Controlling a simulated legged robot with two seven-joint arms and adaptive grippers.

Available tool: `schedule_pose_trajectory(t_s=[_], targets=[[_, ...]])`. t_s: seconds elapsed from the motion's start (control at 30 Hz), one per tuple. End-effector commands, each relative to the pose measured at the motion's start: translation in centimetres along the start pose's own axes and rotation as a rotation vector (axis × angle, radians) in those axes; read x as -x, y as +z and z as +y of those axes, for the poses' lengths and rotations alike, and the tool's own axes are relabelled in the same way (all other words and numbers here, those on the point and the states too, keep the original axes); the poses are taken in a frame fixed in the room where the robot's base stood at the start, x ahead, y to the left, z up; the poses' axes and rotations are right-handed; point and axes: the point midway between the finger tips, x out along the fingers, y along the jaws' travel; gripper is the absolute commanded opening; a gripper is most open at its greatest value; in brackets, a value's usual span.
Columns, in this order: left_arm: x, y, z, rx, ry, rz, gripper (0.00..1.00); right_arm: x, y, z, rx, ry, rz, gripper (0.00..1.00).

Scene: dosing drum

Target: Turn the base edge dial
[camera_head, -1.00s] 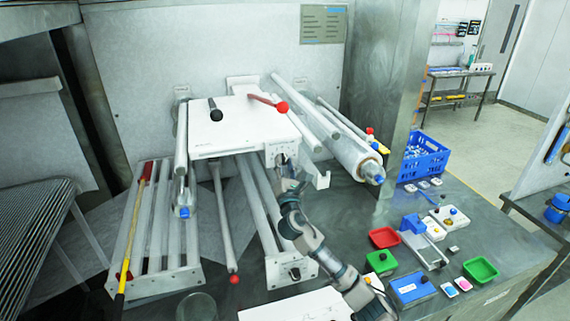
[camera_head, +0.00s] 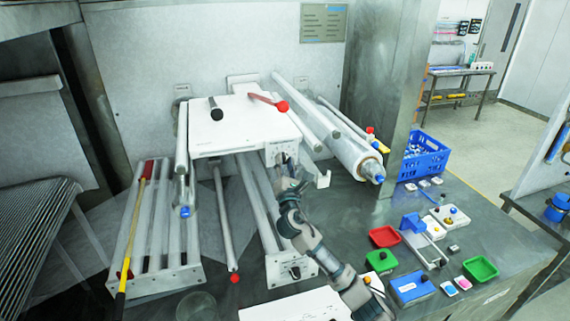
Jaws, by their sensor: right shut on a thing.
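The white machine body (camera_head: 225,135) stands in the middle of the bench on rails. My right gripper (camera_head: 281,160) is at the right end of this body's front edge, shut on a small dial there. The gripper's fingers hide most of that dial, so its angle cannot be read. A second dark knob (camera_head: 295,272) shows on the white end plate (camera_head: 280,270) below, apart from the gripper. My right arm reaches up from the lower right, passing in front of the rails. My left gripper is not in view.
A black-knobbed lever (camera_head: 215,110) and a red-knobbed lever (camera_head: 280,106) are on top of the body. A long roller (camera_head: 345,150) lies to the right. Red (camera_head: 384,237) and green (camera_head: 480,268) trays and a blue box (camera_head: 411,288) stand at lower right. A blue crate (camera_head: 425,157) is behind.

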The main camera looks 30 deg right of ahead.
Motion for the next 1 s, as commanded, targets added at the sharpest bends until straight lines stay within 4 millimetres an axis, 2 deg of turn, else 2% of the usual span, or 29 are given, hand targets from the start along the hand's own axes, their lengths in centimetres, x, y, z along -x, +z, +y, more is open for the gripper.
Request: schedule_pose_trajectory(t_s=[0.03, 0.13, 0.17, 0.2, 0.27, 0.53, 0.67, 0.77, 1.0], targets=[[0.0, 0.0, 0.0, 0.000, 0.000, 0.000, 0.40, 0.1, -0.6, -0.2, 0.002, -0.005, 0.010, 0.00], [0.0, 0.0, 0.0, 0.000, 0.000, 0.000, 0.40, 0.1, -0.6, -0.2, 0.002, -0.005, 0.011, 0.00], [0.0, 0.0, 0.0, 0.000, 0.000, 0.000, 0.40, 0.1, -0.6, -0.2, 0.002, -0.005, 0.011, 0.35], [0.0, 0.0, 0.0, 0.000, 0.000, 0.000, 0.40, 0.1, -0.6, -0.2, 0.002, -0.005, 0.010, 0.45], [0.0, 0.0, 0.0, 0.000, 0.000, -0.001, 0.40, 0.1, -0.5, -0.2, 0.002, -0.004, 0.009, 0.58], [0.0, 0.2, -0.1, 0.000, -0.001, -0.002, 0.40, 0.2, -0.1, -0.1, 0.000, -0.001, 0.003, 0.58], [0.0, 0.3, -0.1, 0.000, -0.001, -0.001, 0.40, 0.9, -0.1, 0.0, 0.001, 0.000, 0.003, 0.58], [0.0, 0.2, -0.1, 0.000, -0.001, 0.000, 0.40, 2.5, -0.2, 0.0, 0.001, 0.001, 0.004, 0.58], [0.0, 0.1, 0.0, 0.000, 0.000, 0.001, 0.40, 7.9, -0.4, -0.2, 0.001, 0.000, 0.007, 0.58]])
